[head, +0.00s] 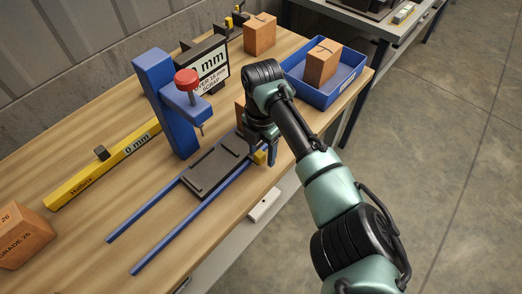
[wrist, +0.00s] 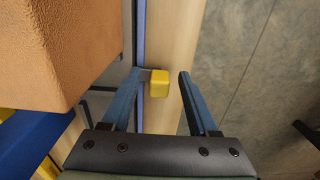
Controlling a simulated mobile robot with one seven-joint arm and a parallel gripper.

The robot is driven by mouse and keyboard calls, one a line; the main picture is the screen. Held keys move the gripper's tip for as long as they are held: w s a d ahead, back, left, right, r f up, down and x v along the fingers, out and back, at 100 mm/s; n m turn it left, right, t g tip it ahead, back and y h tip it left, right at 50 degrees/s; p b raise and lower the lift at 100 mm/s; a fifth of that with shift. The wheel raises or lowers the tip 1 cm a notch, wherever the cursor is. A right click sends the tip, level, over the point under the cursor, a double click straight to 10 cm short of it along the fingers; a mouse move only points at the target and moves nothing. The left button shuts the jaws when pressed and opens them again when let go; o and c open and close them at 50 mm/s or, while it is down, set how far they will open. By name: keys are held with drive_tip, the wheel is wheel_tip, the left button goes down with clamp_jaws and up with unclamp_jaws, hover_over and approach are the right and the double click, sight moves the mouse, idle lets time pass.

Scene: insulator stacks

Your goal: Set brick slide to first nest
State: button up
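The brick slide, a dark flat plate (head: 215,172), sits on two blue rails (head: 160,250) on the wooden bench. A small yellow knob (head: 260,157) is at its right edge. It also shows in the wrist view (wrist: 159,84). My gripper (head: 262,155) is low over the slide's right side, fingers pointing down. In the wrist view my gripper (wrist: 162,74) is open, with the knob between the fingers, closer to the left one. A gap shows to the right finger. An orange brick (wrist: 60,45) is close on the left; in the head view my gripper mostly hides it.
A blue press (head: 158,95) with a red knob stands behind the slide. A yellow bar (head: 105,168) marked 0 mm lies left. A blue tray (head: 347,85) holds a brick (head: 322,62). Other bricks stand at the back (head: 260,35) and left front (head: 22,238).

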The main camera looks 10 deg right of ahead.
drive_tip(key=shift+s+a, duration=0.1)
wheel_tip(320, 180, up, 13)
idle(0.6)
idle(0.3)
